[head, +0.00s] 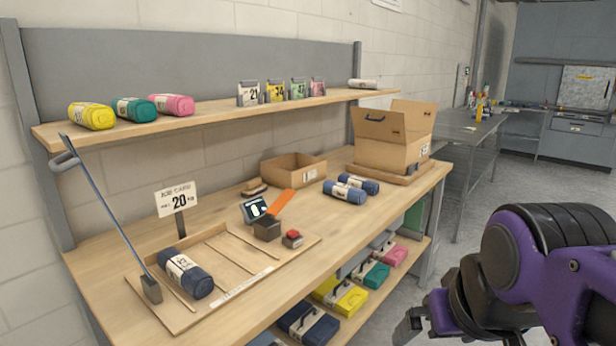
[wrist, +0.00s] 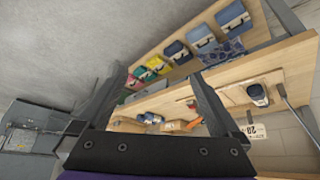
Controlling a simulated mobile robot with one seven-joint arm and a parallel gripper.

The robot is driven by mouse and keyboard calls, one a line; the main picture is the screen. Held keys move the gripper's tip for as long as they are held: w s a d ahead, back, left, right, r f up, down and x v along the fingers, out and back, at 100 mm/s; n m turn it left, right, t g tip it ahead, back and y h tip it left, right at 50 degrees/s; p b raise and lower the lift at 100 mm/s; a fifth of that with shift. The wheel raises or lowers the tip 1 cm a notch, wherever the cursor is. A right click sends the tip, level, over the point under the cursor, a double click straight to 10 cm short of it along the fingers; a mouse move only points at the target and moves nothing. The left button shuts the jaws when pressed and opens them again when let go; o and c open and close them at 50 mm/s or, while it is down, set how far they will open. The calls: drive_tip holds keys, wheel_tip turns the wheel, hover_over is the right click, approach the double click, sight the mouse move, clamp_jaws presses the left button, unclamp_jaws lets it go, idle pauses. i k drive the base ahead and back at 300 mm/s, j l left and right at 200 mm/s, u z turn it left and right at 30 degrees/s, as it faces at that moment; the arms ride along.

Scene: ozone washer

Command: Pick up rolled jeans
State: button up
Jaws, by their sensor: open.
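A dark blue rolled jeans bundle (head: 185,272) with a white label band lies on a wooden board at the left front of the bench. Two more blue rolls (head: 345,192) lie side by side near the small open carton. In the wrist view, a labelled dark roll (wrist: 257,93) shows at the right, and the pair of rolls (wrist: 150,117) shows between the fingers, farther off. My gripper (head: 410,326) is at the lower right of the head view, in front of the bench and apart from all rolls. Its fingers (wrist: 158,75) are spread and empty in the wrist view.
The wooden board (head: 222,290) also holds a long-handled tool (head: 105,205). A "20" sign (head: 178,200), a red-button box (head: 292,238) and a large open carton (head: 390,145) stand on the bench. Coloured rolls (head: 133,109) line the upper shelf. Folded bundles (head: 345,300) fill the lower shelf.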

sight(372, 189)
drive_tip(key=i+l, duration=1.2)
drive_tip(key=l, duration=0.15)
